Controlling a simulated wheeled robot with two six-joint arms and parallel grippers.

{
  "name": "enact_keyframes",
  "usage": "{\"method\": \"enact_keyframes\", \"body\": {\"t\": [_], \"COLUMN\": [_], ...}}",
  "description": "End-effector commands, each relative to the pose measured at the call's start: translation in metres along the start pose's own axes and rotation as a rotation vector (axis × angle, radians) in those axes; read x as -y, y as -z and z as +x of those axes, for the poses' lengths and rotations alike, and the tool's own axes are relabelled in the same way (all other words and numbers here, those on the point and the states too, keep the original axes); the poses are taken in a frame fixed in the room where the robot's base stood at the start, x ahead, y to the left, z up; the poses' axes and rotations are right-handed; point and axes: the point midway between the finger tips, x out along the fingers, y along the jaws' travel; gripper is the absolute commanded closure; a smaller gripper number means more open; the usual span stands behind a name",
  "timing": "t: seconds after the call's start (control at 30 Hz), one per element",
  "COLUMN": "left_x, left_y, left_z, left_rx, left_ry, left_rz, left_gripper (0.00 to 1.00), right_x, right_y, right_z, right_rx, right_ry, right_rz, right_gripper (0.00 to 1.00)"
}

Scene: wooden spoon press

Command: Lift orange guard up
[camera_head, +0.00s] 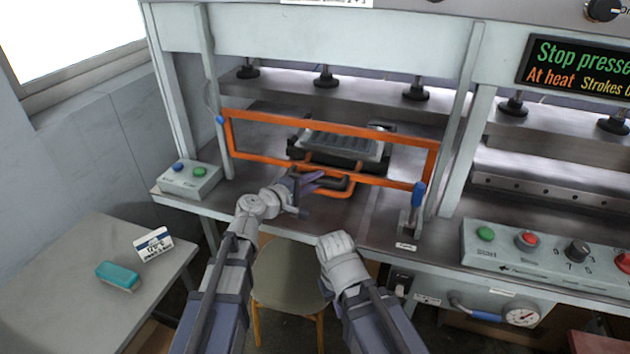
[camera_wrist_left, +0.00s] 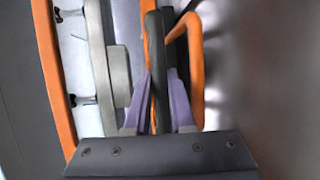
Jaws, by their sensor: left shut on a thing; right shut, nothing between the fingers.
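The orange guard (camera_head: 432,165) is a rectangular frame standing upright across the press opening, with an orange loop handle (camera_head: 345,189) at its lower middle. My left gripper (camera_head: 308,183) is at this handle, by the lower bar. In the left wrist view its purple fingers (camera_wrist_left: 158,100) are shut on a dark grip bar (camera_wrist_left: 158,65) beside the orange loop (camera_wrist_left: 196,75). An orange guard bar (camera_wrist_left: 53,75) runs along the left of that view. My right gripper (camera_head: 338,243) is lower, in front of the table edge and apart from the guard; its fingertips are hard to make out.
A dark ribbed block (camera_head: 343,145) sits behind the guard. A blue-handled lever (camera_head: 416,200) stands at the guard's right end. A button box (camera_head: 188,180) is at left, a control panel (camera_head: 560,250) at right. A stool (camera_head: 288,270) stands below the arms.

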Motion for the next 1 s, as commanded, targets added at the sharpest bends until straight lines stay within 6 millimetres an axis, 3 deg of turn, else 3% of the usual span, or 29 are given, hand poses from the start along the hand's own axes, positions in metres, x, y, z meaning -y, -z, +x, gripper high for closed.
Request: {"method": "enact_keyframes", "body": {"t": [0.37, 1.0], "left_x": [-0.059, -0.214], "left_y": [-0.004, -0.016], "left_z": [-0.011, -0.04], "left_rx": [0.0, -0.001], "left_ry": [-0.002, -0.002], "left_rz": [-0.001, -0.002], "left_gripper": [1.0, 1.0], "right_x": [-0.006, -0.021], "right_y": [-0.004, -0.013], "right_z": [-0.059, -0.216], "right_rx": [0.0, 0.0], "right_ry": [0.0, 0.0], "right_rz": [0.001, 0.0], "right_gripper": [1.0, 1.0]}}
